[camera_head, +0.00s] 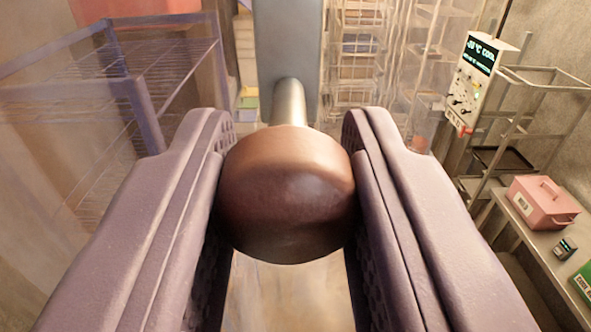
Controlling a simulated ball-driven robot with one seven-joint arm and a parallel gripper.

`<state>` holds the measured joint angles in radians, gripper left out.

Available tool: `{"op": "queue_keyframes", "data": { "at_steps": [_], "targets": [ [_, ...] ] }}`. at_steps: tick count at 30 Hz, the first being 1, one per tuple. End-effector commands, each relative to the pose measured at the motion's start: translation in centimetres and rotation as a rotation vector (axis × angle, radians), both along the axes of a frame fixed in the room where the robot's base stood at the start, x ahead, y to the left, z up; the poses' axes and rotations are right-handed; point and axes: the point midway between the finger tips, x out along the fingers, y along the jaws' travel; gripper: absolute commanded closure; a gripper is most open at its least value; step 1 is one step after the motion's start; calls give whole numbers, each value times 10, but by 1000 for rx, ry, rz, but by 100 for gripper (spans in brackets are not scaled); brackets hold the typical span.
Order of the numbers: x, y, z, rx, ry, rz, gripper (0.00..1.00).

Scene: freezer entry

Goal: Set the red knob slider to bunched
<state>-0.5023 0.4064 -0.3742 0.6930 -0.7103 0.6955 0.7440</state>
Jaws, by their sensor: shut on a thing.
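A round reddish-brown knob (287,200) fills the middle of the view. It sits on a short metal stem (290,103) that runs to a grey upright bar (287,45) behind it. My gripper (287,185) has its two purple-grey fingers on either side of the knob, shut on it. The fingers hide the knob's left and right edges. No marking for bunched shows, and the rail that the slider runs on is not in view.
A dark wire shelf rack (150,75) stands at the left, seen hazily. Pale racks (358,50) stand behind. At the right are a control box (478,80) with a lit display, and a bench (530,235) with a pink case (541,203).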

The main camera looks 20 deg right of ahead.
Motion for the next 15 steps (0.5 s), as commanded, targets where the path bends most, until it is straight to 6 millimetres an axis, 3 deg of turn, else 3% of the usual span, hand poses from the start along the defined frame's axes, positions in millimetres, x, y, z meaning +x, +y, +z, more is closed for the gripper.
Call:
{"op": "queue_keyframes", "data": {
  "at_steps": [1, 6, 15],
  "targets": [
    [4, 15, 3, -2, 3, 4, 100],
    [14, 47, 3, -2, 2, 2, 100],
    [21, 72, 1, 0, -1, 2, 100]
  ]
}}
